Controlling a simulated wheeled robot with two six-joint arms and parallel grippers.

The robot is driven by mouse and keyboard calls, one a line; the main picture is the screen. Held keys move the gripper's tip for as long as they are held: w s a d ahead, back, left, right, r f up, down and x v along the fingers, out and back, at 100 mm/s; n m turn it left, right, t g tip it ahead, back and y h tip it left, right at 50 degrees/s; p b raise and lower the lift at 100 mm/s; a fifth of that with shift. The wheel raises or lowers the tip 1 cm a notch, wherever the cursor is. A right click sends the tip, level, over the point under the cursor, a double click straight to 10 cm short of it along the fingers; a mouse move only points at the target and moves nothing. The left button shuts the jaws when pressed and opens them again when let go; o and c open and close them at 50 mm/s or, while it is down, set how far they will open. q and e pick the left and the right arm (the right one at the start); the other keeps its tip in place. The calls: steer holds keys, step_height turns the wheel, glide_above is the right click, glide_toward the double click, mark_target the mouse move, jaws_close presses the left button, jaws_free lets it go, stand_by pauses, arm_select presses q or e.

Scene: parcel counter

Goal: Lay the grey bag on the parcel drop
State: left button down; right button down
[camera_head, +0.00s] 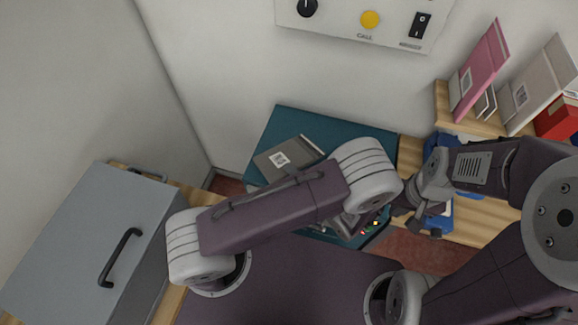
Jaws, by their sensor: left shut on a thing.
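A flat grey piece with a white printed label, which looks like the grey bag (268,162), shows over a teal surface (350,128) by the back wall. Its near side is hidden under my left arm. My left gripper (346,224) is mostly hidden below that arm. It is shut, but where its fingers meet the bag cannot be seen. My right gripper (416,214) is to the right, its dark fingers apart and nothing seen between them. I cannot tell whether the teal surface is the parcel drop.
A grey cabinet with a black handle (118,258) stands at left. A wooden shelf at right holds a pink book (481,68), a pale book (535,85) and a red box (560,118). Blue items sit behind my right gripper. A panel with a yellow button (369,19) is on the wall.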

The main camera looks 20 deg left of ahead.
arm_select(q)
steer(key=c, duration=1.6)
jaws_free()
steer(key=shift+c, duration=0.2)
